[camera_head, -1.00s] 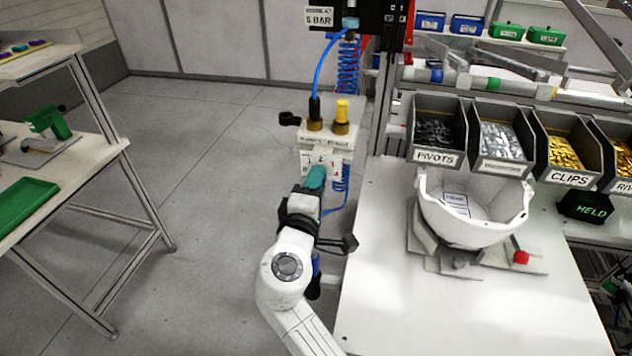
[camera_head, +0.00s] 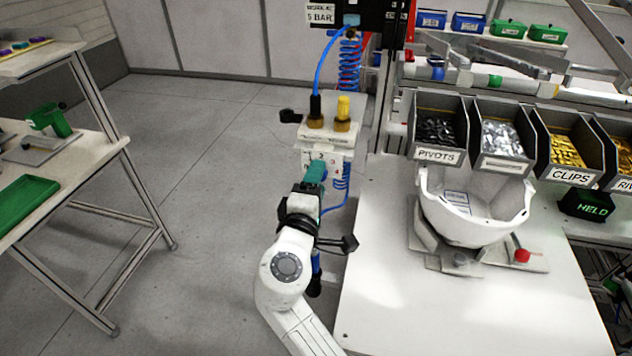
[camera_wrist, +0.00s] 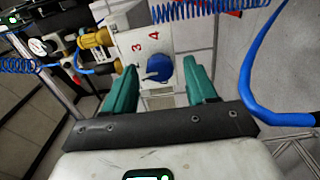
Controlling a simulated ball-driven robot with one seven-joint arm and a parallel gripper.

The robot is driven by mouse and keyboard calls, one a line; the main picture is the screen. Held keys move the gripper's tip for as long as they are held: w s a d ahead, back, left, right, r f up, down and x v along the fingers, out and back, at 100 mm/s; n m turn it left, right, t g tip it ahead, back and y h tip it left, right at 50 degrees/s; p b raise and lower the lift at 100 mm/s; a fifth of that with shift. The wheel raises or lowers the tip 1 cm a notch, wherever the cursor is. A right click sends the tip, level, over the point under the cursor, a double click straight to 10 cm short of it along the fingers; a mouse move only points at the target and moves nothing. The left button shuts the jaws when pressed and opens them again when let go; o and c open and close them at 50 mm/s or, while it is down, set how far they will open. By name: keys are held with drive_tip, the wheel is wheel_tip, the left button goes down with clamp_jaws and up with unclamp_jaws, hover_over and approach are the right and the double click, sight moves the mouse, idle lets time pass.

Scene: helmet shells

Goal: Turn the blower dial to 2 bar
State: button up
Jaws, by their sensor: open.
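The blower dial (camera_wrist: 159,67) is a round blue knob on a white panel (camera_wrist: 136,42). Red numerals 3 and 4 show beside it in the wrist view; I cannot tell which mark it points to. My gripper (camera_wrist: 160,74) is open, with one teal finger on each side of the dial in that view. I cannot tell whether they touch it. In the head view the panel (camera_head: 336,161) is on the white blower box, and my gripper (camera_head: 315,172) is in front of it and hides the dial.
Brass fittings, one with a yellow top (camera_head: 343,112), stand on the box. A blue hose (camera_head: 322,62) rises from it, and another hose (camera_wrist: 252,85) curves right of my gripper. The white bench (camera_head: 450,310) with a helmet shell (camera_head: 470,220) lies to the right.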

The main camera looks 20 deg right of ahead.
drive_tip(key=b+v, duration=0.2)
drive_tip(key=v, duration=0.8)
drive_tip(key=shift+s+a, duration=0.15)
drive_tip(key=shift+f, duration=0.1)
